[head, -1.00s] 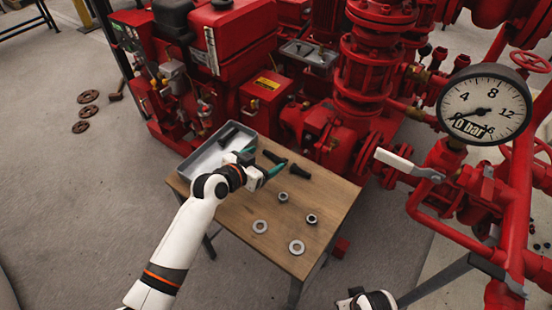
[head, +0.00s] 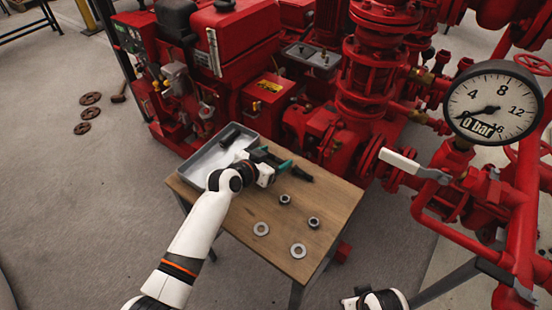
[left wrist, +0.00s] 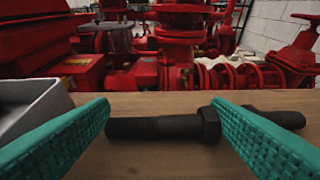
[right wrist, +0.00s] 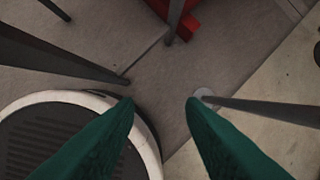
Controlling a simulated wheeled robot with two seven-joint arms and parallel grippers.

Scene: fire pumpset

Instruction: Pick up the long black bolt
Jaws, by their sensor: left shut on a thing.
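A long black bolt (left wrist: 155,127) lies level across the left wrist view, just above or on the wooden table; which of these I cannot tell. My left gripper (left wrist: 160,115) is shut on it, one green finger by the shaft end and the other by the head. In the head view my left gripper (head: 272,158) is at the table's far edge and partly hides the bolt. Another black piece, apparently a second bolt (left wrist: 282,119), shows beyond the right finger; it also shows in the head view (head: 302,174). My right gripper (right wrist: 165,105) is open and empty over the floor.
The wooden table (head: 270,254) carries a grey tray (head: 208,152) with a black bolt (head: 231,134) in it. Two nuts (head: 314,222) and two washers (head: 298,250) lie at the near side. Red pump machinery (head: 331,139) stands close behind the table.

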